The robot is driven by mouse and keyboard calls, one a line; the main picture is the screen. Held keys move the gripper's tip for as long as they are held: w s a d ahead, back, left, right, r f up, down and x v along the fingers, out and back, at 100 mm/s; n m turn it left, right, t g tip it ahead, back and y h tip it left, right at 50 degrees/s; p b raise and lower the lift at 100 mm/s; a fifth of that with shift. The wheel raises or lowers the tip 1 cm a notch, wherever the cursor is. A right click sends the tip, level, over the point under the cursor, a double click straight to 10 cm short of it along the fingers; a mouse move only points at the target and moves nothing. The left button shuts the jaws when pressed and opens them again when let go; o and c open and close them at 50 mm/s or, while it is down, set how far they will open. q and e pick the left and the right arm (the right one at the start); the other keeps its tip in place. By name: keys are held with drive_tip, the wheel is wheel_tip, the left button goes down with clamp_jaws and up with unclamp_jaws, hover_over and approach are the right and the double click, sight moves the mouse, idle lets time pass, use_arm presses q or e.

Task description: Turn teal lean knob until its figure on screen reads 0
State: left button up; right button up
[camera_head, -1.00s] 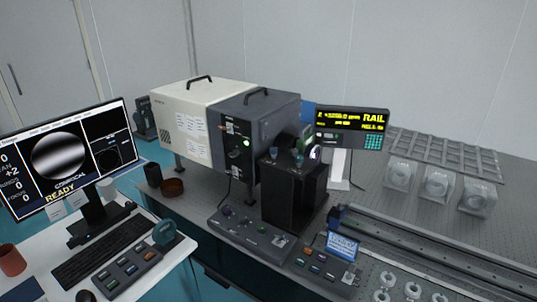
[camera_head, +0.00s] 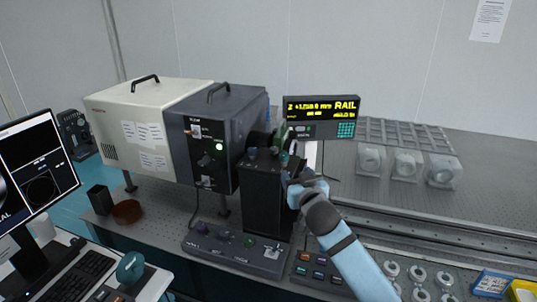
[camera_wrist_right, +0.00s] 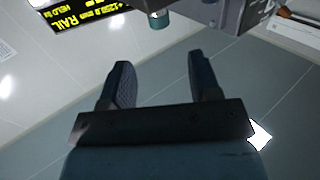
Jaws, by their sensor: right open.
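A small teal knob (camera_head: 284,159) shows at the top of the dark upright block (camera_head: 262,200). In the right wrist view a teal knob (camera_wrist_right: 158,20) is at the top edge, ahead of my fingertips and apart from them. My right gripper (camera_head: 291,174) is beside the block's upper right, close to the teal knob. Its two fingers (camera_wrist_right: 162,66) are apart with nothing between them. The monitor (camera_head: 36,165) is cut off at the left edge, so the lean figure cannot be read. My left gripper is out of view.
A grey box (camera_head: 245,105) with a white housing stands left of the block. The rail display (camera_head: 320,107) stands behind it. A control panel (camera_head: 225,248) lies in front. Several clear-fronted mounts (camera_head: 406,164) stand at the right. A teal round wheel (camera_head: 130,267) is on the desk.

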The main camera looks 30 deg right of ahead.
sight(283, 154)
drive_tip(key=p+x, duration=0.1)
drive_tip(key=x, duration=1.1)
drive_tip(key=shift+d, duration=0.1)
drive_tip(key=shift+w+d+f+p, duration=0.1)
drive_tip(key=shift+w+p, duration=0.2)
drive_tip(key=shift+w, duration=0.1)
drive_tip(key=c, duration=0.9)
